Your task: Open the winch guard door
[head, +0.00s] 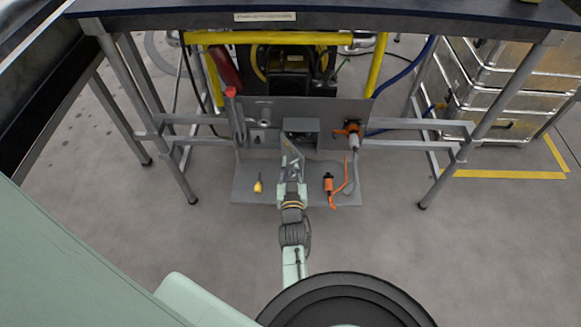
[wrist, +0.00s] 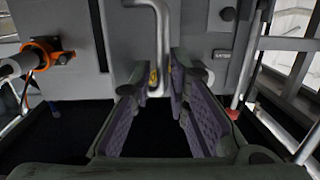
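A grey upright panel (head: 345,110) stands under the table, with a small grey box-like housing (head: 300,126) at its middle. I cannot tell its door edge clearly. In the wrist view a pale grey bar handle (wrist: 163,35) stands out from a grey panel face (wrist: 195,35), and its bent end lies between my fingertips. My gripper (head: 290,158) is in front of the panel's middle; in the wrist view its purple-padded fingers (wrist: 160,85) are apart, around the handle. I see no clear grip on it. In the head view my gripper hides part of the handle.
An orange connector (head: 350,132) is right of my gripper on the panel; a red lever (head: 231,92) is left. Table legs flank both sides; the floor in front is clear.

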